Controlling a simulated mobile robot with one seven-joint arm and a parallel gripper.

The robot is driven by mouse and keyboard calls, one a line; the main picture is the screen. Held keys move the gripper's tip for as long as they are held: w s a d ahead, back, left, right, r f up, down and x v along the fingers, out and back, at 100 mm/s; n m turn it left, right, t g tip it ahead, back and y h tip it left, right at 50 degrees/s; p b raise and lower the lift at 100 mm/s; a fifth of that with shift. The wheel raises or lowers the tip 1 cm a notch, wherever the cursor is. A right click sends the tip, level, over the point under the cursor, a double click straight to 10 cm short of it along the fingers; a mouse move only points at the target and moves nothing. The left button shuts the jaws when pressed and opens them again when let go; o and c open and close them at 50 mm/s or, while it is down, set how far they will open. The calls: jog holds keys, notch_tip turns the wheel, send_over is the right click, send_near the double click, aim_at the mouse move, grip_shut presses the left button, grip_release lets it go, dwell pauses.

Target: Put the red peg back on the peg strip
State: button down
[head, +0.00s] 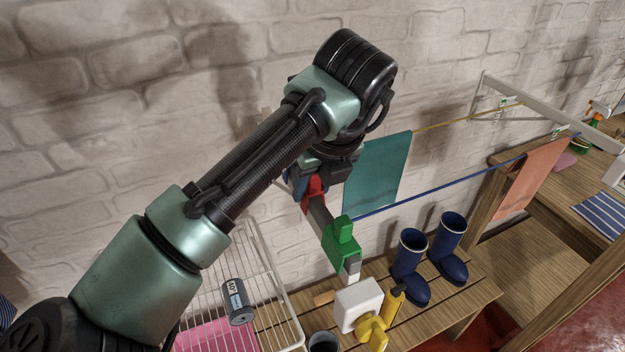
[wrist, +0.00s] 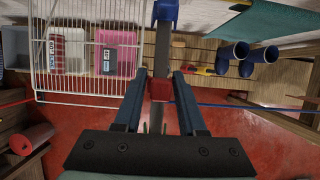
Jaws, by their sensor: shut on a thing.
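My gripper (wrist: 160,82) is shut on the red peg (wrist: 160,91), which sits between the two fingers in the wrist view. In the head view the red peg (head: 314,190) shows below my wrist. The grey peg strip (head: 320,216) runs down to the right from it and carries a green peg (head: 342,242). In the wrist view the strip (wrist: 162,50) passes behind the red peg, with a blue peg (wrist: 165,12) at the top. The red peg overlaps the strip; I cannot tell whether it is fully seated.
A white wire rack (head: 276,272) stands left of the strip. Blue boots (head: 410,262), a white box (head: 358,302) and a yellow item (head: 374,330) stand on the wooden bench. A teal cloth (head: 378,175) and a blue line (head: 430,188) hang close right of my gripper.

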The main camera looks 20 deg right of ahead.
jog(key=shift+f, duration=0.2)
jog(key=shift+c, duration=2)
grip_release()
jog(key=shift+r, duration=0.1)
jog(key=b+v, duration=0.2)
jog(key=v, duration=1)
jog(key=shift+s+r, duration=0.15)
jog(key=shift+r, duration=0.25)
